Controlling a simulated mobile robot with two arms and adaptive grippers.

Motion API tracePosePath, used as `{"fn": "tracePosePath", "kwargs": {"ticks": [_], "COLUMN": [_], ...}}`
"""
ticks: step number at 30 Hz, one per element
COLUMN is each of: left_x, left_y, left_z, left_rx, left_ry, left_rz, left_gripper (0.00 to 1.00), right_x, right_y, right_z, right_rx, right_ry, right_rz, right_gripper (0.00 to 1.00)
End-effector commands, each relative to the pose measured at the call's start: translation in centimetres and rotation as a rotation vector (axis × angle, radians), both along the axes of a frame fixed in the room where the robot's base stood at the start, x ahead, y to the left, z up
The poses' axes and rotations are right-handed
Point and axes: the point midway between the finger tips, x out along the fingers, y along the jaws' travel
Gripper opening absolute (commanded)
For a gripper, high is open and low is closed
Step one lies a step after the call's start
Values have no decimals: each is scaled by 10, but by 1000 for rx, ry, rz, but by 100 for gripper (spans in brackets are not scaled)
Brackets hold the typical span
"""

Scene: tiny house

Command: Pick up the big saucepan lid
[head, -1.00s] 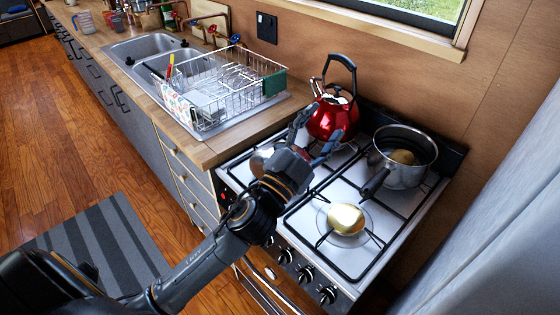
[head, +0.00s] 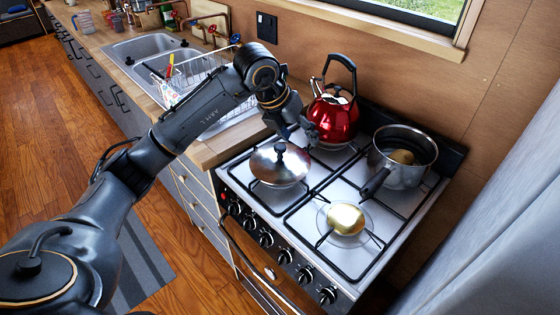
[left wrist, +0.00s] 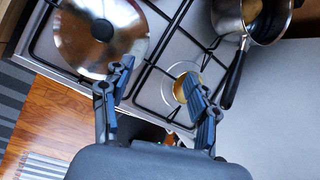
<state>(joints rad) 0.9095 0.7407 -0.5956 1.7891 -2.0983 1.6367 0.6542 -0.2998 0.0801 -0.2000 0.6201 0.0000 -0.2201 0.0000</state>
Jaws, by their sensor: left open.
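The big saucepan lid (head: 268,170) is a round, shiny steel lid with a dark knob. It lies on the front left burner of the stove, and it shows at the upper left of the left wrist view (left wrist: 85,50). My left gripper (head: 299,130) is just behind and above the lid in the head view, near the kettle. In the left wrist view the gripper (left wrist: 158,90) has its fingers spread and nothing between them. One fingertip overlaps the lid's edge in that view; I cannot tell whether they touch. My right gripper is not in view.
A red kettle (head: 333,118) stands on the back left burner. A steel saucepan (head: 405,173) with a yellowish thing inside stands at the back right, its dark handle pointing forward. A gold rounded thing (head: 345,218) sits front right. A dish rack (head: 210,82) is left of the stove.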

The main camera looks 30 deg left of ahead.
Motion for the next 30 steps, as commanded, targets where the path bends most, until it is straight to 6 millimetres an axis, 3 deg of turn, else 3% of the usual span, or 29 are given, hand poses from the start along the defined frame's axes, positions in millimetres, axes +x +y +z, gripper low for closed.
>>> {"fn": "tracePosePath", "kwargs": {"ticks": [1, 3, 7, 11, 19, 26, 30], "left_x": [2, 1, 0, 5, 25, 32, 38], "left_y": [23, 47, 68, 71, 73, 73, 72], "left_z": [7, 12, 17, 2, -45, -62, -76], "left_rx": [67, 136, 197, 205, 202, 202, 202], "left_ry": [12, 31, 50, 59, 57, 54, 58], "left_rz": [54, 116, 173, 182, 180, 177, 177], "left_gripper": [60, 60, 60, 60, 60, 60, 60], "right_x": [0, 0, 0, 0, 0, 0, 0], "right_y": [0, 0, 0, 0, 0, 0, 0], "right_z": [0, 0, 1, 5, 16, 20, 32], "right_rx": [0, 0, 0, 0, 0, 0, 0], "right_ry": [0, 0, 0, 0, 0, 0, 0], "right_rz": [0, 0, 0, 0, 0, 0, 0], "right_gripper": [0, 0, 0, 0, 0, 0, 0]}}
